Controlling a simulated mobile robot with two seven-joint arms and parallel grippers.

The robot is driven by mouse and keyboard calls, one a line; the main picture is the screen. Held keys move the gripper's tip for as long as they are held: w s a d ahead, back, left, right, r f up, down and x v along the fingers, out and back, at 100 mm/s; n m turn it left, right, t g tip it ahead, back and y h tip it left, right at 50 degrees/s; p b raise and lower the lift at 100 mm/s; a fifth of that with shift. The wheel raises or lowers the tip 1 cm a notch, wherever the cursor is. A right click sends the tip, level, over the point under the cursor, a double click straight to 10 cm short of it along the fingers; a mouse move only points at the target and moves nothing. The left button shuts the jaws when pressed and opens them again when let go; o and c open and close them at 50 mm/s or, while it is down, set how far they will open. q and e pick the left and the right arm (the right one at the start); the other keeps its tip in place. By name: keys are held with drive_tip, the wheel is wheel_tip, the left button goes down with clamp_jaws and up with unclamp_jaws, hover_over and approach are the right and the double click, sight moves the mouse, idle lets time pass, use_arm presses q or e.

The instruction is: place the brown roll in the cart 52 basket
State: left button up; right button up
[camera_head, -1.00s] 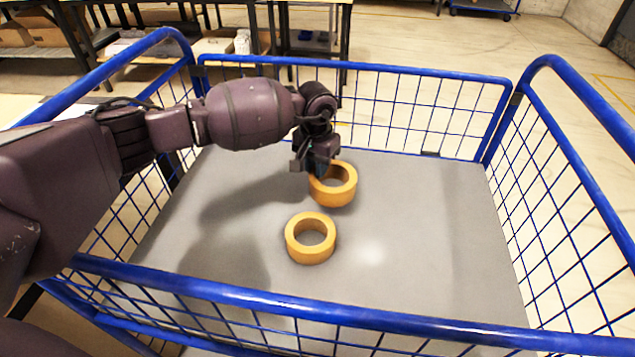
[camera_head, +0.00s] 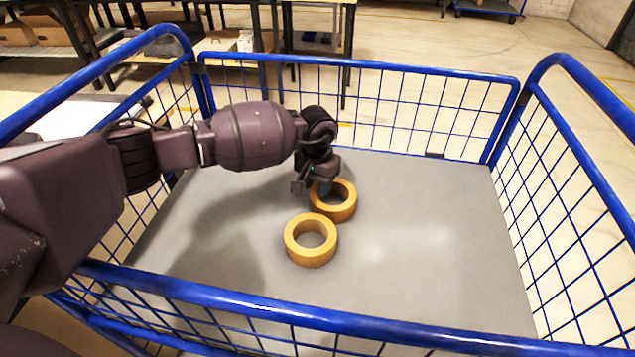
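Two yellow-brown ring-shaped rolls are in the blue wire-sided cart basket (camera_head: 410,68). The farther roll (camera_head: 345,211) is at my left gripper (camera_head: 322,189), whose fingers are at its far left rim and appear closed on it. The fingertips are partly hidden by the gripper and the roll. The nearer roll (camera_head: 292,247) lies flat on the grey basket floor (camera_head: 430,275), just in front and to the left of the farther one. Their edges look very close in the picture; I cannot tell whether they touch. My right gripper is not in view.
The basket's blue rails surround the arm, which reaches in over the left side. The right part of the basket floor is bare. Dark tables (camera_head: 65,55) with boxes stand behind on the left, and another wheeled cart (camera_head: 488,8) stands far back.

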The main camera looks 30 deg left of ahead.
use_arm(q)
drive_tip(key=shift+o, duration=0.4)
drive_tip(key=shift+r, duration=0.1)
drive_tip(key=shift+r, duration=0.3)
wheel_tip(320, 180, up, 12)
drive_tip(key=p, duration=0.2)
drive_tip(key=shift+f+p, duration=0.25)
drive_tip(key=shift+p, duration=0.1)
